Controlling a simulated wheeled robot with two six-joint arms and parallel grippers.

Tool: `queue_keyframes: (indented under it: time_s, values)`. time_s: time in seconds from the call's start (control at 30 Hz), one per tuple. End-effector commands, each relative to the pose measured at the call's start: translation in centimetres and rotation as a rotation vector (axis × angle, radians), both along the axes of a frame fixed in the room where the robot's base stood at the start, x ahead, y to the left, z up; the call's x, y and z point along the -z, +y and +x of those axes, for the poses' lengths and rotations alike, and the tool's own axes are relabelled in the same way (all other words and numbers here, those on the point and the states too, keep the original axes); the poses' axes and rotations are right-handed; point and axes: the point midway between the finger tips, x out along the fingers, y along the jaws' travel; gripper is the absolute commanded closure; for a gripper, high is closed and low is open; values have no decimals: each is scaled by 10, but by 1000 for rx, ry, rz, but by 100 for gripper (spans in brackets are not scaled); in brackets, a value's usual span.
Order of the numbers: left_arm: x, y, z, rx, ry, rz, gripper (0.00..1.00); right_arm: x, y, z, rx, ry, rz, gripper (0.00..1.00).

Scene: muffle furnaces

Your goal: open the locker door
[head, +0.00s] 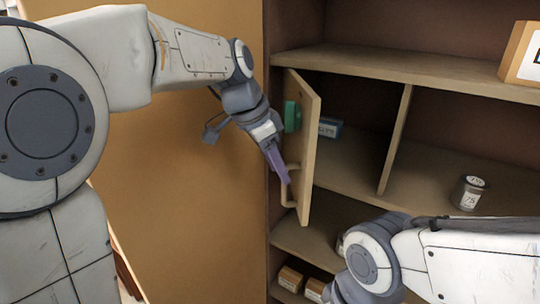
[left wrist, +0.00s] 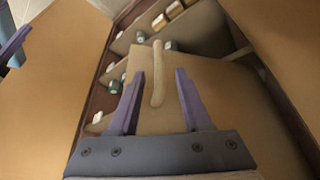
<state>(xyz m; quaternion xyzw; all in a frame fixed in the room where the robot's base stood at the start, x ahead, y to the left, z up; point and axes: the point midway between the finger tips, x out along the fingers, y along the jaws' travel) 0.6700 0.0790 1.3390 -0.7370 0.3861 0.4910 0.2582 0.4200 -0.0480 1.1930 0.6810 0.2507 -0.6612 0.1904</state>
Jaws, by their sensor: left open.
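The locker door (head: 307,125) is a small light-wood panel on the shelf unit, standing ajar and swung outward. Its bar handle (head: 291,199) is on the front, low on the door. My left gripper (head: 283,178) is at the handle with purple fingers. In the left wrist view the door (left wrist: 215,95) fills the middle, and its handle (left wrist: 157,88) lies between the two spread fingers of the left gripper (left wrist: 160,72). I cannot tell whether a finger touches it. My right arm shows at the lower right of the head view, but its gripper is not visible.
The shelf unit (head: 400,68) has a labelled box (head: 525,52) on top, a grey jar (head: 469,192) on the middle shelf, and small boxes (head: 290,279) below. A green item (head: 292,116) is at the door. A large wooden panel (head: 190,190) stands left.

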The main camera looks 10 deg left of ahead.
Motion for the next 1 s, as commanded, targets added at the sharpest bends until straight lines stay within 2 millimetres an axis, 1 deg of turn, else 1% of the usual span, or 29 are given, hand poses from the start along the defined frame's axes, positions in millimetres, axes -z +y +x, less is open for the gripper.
queue_keyframes:
  time_s: [0.03,0.1,0.2,0.3,0.43,0.7,0.77,0.87,0.97,1.0]
  values:
    - [-9,4,-2,-3,-6,0,52,5,0,0,1,0,0,50]
    - [-21,9,-4,-3,-5,1,52,7,0,0,1,0,0,50]
    - [-36,14,-8,-2,-3,1,52,8,0,0,1,0,0,50]
    - [-46,17,-10,-2,-3,1,52,9,0,0,2,0,0,50]
    - [-52,19,-12,-2,-1,2,52,10,0,0,2,0,0,50]
    - [-53,19,-13,-1,1,1,52,10,0,0,2,0,0,50]
    - [-50,17,-15,-3,5,1,52,10,0,0,2,0,0,50]
    - [-33,5,-27,-19,36,4,52,14,0,0,1,0,0,50]
    - [1,-16,-53,-59,95,17,52,21,0,0,1,0,0,50]
    - [19,-25,-69,-81,123,27,52,24,0,0,1,0,0,50]
